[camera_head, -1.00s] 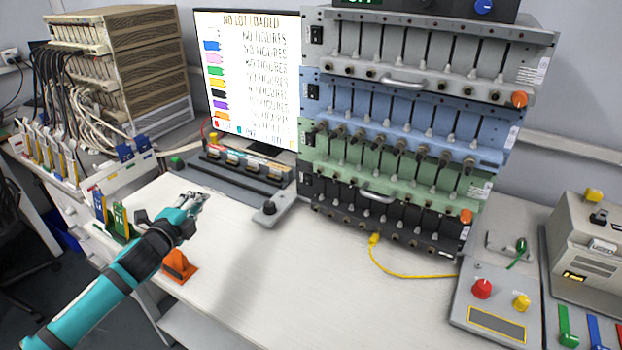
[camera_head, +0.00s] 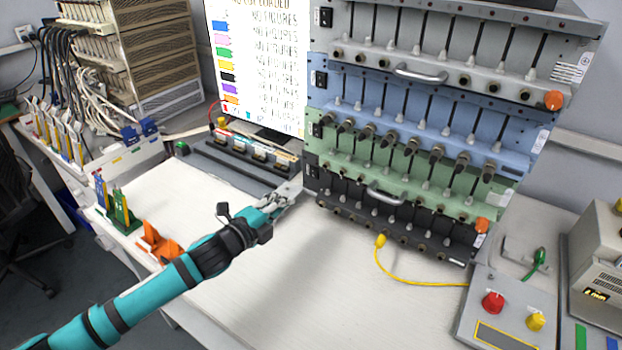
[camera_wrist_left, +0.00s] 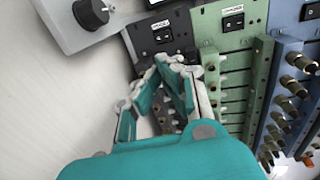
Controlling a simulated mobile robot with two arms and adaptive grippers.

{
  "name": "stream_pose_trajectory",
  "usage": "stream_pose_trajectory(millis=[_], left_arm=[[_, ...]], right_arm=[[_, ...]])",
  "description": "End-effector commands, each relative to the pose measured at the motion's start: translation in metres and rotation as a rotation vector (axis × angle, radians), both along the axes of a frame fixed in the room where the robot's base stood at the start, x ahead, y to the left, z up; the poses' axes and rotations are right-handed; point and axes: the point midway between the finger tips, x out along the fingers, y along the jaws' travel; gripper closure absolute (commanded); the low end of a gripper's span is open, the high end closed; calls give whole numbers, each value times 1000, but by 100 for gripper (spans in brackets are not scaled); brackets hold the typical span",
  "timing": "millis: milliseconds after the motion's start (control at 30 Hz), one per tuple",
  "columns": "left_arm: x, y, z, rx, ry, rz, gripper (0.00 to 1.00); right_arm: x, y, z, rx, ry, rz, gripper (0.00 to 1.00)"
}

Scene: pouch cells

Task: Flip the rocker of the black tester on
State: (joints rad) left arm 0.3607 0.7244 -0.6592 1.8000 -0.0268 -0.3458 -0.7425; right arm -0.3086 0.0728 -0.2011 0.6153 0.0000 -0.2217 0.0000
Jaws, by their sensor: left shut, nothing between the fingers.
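The black tester (camera_head: 440,242) is the lowest unit of the stack in the head view. Its rocker (camera_head: 311,172) is at the left end of its front, and its state is too small to read. In the wrist view the black tester's rocker (camera_wrist_left: 162,35) shows dark on the panel, a little beyond my fingertips. My left gripper (camera_head: 291,189) is just left of the black tester's left end, above the table. In the wrist view my left gripper (camera_wrist_left: 172,66) is shut and empty, its teal fingers covering part of the black tester. My right gripper is not in view.
The green tester's rocker (camera_wrist_left: 233,20) is close by. A grey box with a black knob (camera_wrist_left: 92,12) lies beside the black tester. A yellow cable (camera_head: 420,282) runs from the tester across the table. An orange stand (camera_head: 160,243) is at the left; the middle table is clear.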

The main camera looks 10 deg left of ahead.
Motion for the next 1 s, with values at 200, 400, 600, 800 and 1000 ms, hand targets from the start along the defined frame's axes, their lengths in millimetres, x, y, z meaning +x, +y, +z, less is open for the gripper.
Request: stream_pose_trajectory(millis=[200, 400, 600, 800, 1000], left_arm=[[41, -18, -6, -2, -2, 0, 100], [80, -33, -13, -1, -3, 0, 100], [106, -44, -10, 0, -2, -1, 100], [115, -47, -9, 0, 0, 0, 100], [116, -48, -9, -1, -1, -1, 100]], right_arm=[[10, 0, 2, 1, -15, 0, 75], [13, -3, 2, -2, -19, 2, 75], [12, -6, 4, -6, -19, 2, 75], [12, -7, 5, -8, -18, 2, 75], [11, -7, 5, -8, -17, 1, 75]])
